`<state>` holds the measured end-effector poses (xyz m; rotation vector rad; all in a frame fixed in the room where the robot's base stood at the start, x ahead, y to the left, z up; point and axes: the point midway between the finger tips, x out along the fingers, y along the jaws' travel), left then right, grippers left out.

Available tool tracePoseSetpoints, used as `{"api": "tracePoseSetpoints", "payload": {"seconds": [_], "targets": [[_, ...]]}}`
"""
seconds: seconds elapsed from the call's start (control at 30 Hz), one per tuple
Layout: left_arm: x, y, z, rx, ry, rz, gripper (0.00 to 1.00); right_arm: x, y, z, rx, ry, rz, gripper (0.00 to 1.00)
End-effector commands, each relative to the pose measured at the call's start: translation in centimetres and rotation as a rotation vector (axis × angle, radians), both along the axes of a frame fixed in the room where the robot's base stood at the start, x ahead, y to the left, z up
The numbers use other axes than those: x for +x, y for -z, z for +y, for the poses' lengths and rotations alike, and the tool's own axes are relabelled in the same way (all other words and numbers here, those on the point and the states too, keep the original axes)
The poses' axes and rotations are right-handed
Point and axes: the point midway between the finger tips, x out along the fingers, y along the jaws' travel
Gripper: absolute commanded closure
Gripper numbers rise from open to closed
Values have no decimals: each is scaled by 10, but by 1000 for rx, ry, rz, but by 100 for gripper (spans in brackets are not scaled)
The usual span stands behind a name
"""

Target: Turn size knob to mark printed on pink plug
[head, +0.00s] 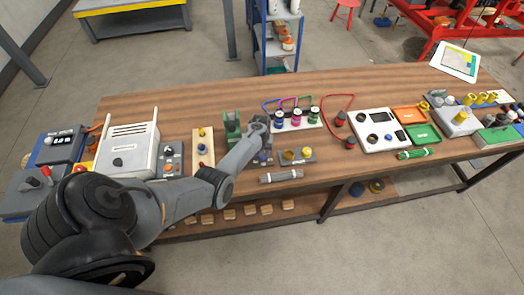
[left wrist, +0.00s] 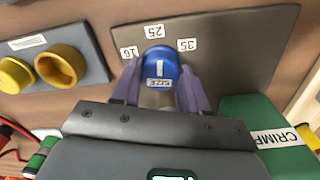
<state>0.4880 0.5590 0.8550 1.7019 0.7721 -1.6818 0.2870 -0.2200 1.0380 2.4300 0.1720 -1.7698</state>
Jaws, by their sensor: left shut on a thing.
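The blue size knob (left wrist: 160,65) stands on a grey-brown plate (left wrist: 225,40) in the left wrist view. Labels 16, 25 and 35 are set around it. Its white line appears to point towards 25. My left gripper (left wrist: 160,88) has its purple fingers on both sides of the knob, shut on it. In the head view this gripper (head: 263,152) is at the middle of the bench and hides most of the knob. The pink plug (head: 297,117) stands between a blue and a green plug on a white holder; its print is too small to read. My right gripper is not in view.
A green block labelled CRIMP (left wrist: 255,120) is close beside the gripper. A grey plate with yellow rings (head: 297,156) lies right of it, and a grey bar (head: 281,176) is near the front edge. A white panel (head: 380,128) stands farther right.

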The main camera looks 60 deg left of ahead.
Motion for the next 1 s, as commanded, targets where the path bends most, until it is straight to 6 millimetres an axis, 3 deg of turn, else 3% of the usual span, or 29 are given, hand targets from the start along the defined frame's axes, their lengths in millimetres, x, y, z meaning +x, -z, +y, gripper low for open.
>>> {"api": "tracePoseSetpoints", "payload": {"seconds": [0.33,0.83,0.87,1.0], "targets": [[1,-1,0,-1,-153,-1,87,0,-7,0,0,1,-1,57],[0,0,0,0,-178,0,87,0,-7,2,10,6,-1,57],[0,0,0,0,-178,0,55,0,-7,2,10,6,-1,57],[0,0,0,0,-178,0,33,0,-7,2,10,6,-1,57]]}}
